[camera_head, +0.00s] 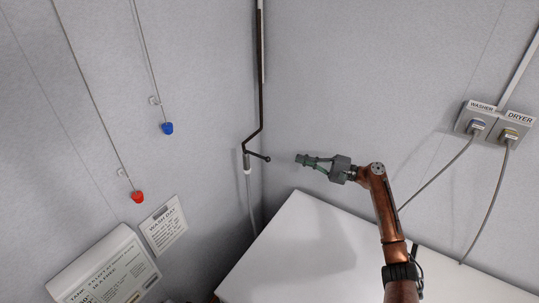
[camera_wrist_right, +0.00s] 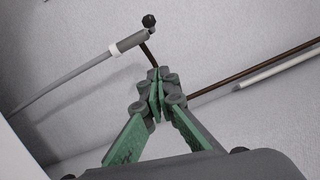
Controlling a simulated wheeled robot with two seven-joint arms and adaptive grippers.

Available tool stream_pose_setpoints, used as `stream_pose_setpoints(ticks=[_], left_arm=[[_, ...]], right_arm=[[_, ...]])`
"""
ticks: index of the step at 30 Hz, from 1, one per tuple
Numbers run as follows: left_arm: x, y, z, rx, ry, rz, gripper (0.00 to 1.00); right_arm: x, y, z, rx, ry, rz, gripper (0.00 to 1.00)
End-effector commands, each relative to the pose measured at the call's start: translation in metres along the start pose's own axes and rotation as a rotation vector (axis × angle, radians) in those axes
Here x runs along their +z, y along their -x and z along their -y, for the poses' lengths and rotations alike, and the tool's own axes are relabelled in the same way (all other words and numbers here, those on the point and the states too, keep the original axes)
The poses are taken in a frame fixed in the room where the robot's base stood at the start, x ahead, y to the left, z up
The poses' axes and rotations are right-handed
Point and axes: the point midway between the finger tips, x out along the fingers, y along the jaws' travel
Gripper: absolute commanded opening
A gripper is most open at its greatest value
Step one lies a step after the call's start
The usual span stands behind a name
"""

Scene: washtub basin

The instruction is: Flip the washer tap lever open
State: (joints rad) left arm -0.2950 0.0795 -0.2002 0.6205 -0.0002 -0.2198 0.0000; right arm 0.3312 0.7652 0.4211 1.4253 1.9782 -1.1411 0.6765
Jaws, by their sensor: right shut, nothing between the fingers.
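The tap lever (camera_head: 259,155) is a short dark arm with a ball end, sticking out to the right from the tap at the foot of a dark pipe near the wall corner. In the wrist view its black ball (camera_wrist_right: 149,20) shows above the grey tap body (camera_wrist_right: 130,41). A dark rod there runs down behind my fingertips. My right gripper (camera_head: 300,159) is shut and empty, pointing left towards the ball with a visible gap in the head view. Its fingertips also show together in the wrist view (camera_wrist_right: 157,80). My left gripper is not in view.
A white machine top (camera_head: 300,235) lies below my right arm. A grey hose (camera_head: 251,200) hangs from the tap. Red (camera_head: 137,197) and blue (camera_head: 167,128) handles hang on the left wall. WASHER and DRYER sockets (camera_head: 492,125) with plugged cables are on the right wall.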

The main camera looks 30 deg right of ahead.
Motion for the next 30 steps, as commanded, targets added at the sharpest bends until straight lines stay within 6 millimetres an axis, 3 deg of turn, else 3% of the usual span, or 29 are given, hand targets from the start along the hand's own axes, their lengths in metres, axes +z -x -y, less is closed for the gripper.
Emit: stream_pose_setpoints(ticks=[6, 8, 16, 22, 30], left_arm=[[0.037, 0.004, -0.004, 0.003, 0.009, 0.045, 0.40], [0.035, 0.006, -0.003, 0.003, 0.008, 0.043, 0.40], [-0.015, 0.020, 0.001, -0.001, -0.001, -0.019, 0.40], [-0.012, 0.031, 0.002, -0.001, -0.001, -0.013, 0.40], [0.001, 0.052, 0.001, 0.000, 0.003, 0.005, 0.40]], right_arm=[[-0.003, -0.010, 0.000, 0.000, -0.003, 0.001, 0.00], [-0.003, -0.016, 0.001, 0.000, -0.004, 0.002, 0.00], [-0.002, -0.066, 0.003, 0.000, -0.004, 0.003, 0.00], [-0.003, -0.106, 0.002, 0.000, -0.003, 0.001, 0.00], [0.030, -0.113, 0.001, 0.002, -0.002, 0.001, 0.00]])
